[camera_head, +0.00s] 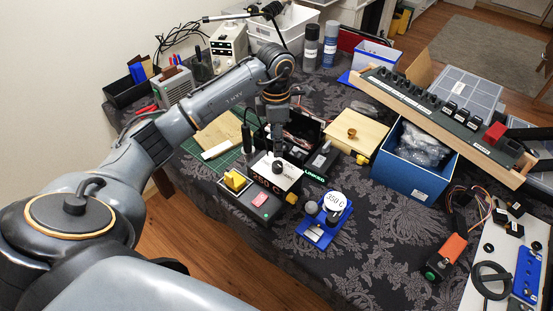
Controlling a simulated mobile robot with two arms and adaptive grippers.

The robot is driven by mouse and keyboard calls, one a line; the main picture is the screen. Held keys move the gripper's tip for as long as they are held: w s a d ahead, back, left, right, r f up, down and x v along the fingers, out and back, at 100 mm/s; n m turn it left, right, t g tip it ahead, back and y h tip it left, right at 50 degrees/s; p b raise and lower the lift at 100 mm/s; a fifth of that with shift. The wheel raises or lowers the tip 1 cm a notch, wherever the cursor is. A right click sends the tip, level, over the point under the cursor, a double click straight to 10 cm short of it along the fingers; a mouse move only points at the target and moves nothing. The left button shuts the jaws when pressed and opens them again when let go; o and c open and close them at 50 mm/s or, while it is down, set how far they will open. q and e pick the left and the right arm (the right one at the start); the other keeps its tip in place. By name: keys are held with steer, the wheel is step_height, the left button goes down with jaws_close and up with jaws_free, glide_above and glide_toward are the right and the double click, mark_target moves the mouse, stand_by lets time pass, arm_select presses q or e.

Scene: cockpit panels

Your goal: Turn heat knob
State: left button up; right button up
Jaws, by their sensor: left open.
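A small station with a white top marked 250 C (287,178) stands on the dark cloth, near the middle of the head view. A black round knob (279,167) sits on its top; I take it as the heat knob. My left gripper (263,148) points down from above, just over the station's back side. Its fingers are open and spread, with nothing seen between them. The fingertips are close to the knob, but I cannot tell whether they touch it. My right gripper is not clearly in view.
A blue stand with a round 350 C disc (336,201) is in front to the right. A wooden box (356,132), a blue bin (410,180) and a long switch panel (445,115) stand to the right.

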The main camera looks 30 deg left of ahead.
mark_target(276, 164)
arm_select(q)
step_height(276, 164, down, 9)
steer(key=shift+d+r+p, duration=0.1)
steer(key=shift+p, duration=0.65)
arm_select(e)
steer(key=shift+w+r, duration=0.2)
steer(key=shift+r, duration=0.3)
steer(key=shift+w+r, duration=0.15)
steer(key=shift+r, duration=0.3)
steer(key=shift+a, duration=0.1)
arm_select(q)
steer(key=shift+c, duration=1.4)
jaws_close()
steer(key=shift+n+b, duration=0.45)
steer(key=shift+n, duration=0.15)
steer(key=shift+s+n, duration=0.1)
steer(key=shift+n, duration=0.3)
arm_select(e)
steer(key=shift+a+f, duration=0.1)
steer(key=shift+f, duration=0.45)
